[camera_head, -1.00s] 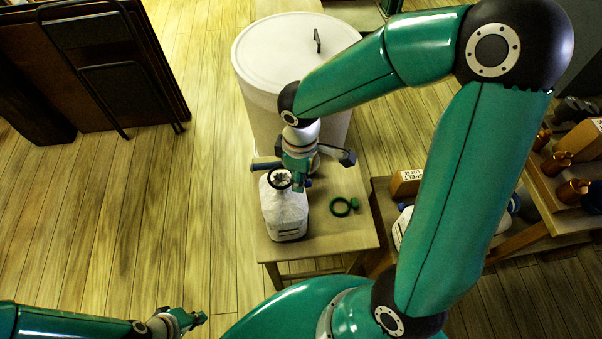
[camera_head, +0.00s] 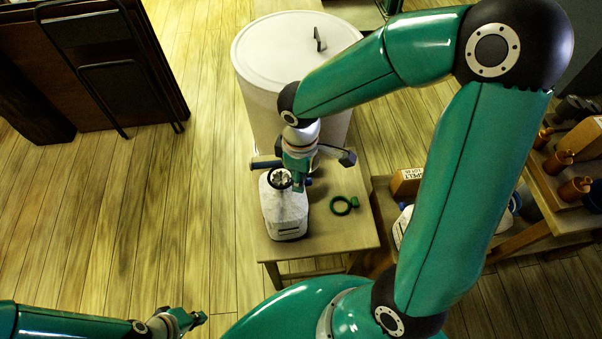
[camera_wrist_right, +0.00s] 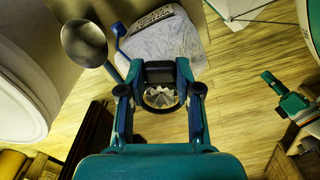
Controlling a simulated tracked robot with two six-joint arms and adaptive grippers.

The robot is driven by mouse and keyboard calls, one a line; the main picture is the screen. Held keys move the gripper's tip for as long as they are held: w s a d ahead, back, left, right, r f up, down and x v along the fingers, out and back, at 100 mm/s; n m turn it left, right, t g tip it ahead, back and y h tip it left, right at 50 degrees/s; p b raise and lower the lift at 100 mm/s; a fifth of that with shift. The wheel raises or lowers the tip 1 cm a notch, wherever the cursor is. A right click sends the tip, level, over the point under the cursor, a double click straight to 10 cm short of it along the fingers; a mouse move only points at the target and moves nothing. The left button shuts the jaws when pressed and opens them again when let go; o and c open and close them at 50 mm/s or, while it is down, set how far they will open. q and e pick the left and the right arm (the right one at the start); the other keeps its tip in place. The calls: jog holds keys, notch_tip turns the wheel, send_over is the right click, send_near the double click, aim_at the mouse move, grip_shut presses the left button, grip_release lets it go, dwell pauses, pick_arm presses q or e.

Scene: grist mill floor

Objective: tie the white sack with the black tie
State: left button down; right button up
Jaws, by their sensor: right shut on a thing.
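The white sack (camera_head: 285,213) stands upright on a small wooden table, and it also shows in the right wrist view (camera_wrist_right: 165,42). The black tie (camera_head: 281,178) is a ring at the sack's gathered top. In the right wrist view the tie's black block (camera_wrist_right: 160,72) lies between my right fingers, with the ring around the pale, puckered sack mouth (camera_wrist_right: 161,97). My right gripper (camera_head: 298,184) is shut on the tie at the sack's neck. My left gripper (camera_head: 197,319) hangs low at the left, far from the sack; its fingers are too small to judge.
A green tie (camera_head: 344,205) lies on the small table (camera_head: 340,240), right of the sack. A large lidded white bin (camera_head: 290,55) stands behind. A metal scoop (camera_wrist_right: 85,43) shows beside the sack.

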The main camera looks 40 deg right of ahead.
jog(key=shift+f+b, duration=1.75)
jog(key=shift+f, duration=0.15)
dwell(1.4)
jog(key=shift+s+d, duration=0.2)
jog(key=shift+s, duration=0.05)
dwell(0.5)
jog(key=shift+s+d, duration=0.2)
jog(key=shift+s, duration=0.05)
grip_shut()
jog(key=shift+s+d, duration=0.7)
jog(key=shift+s, duration=0.25)
jog(key=o, duration=1.1)
grip_release()
jog(key=shift+o, duration=0.2)
notch_tip(320, 180, up, 6)
jog(key=p, duration=0.4)
jog(key=shift+p, duration=0.4)
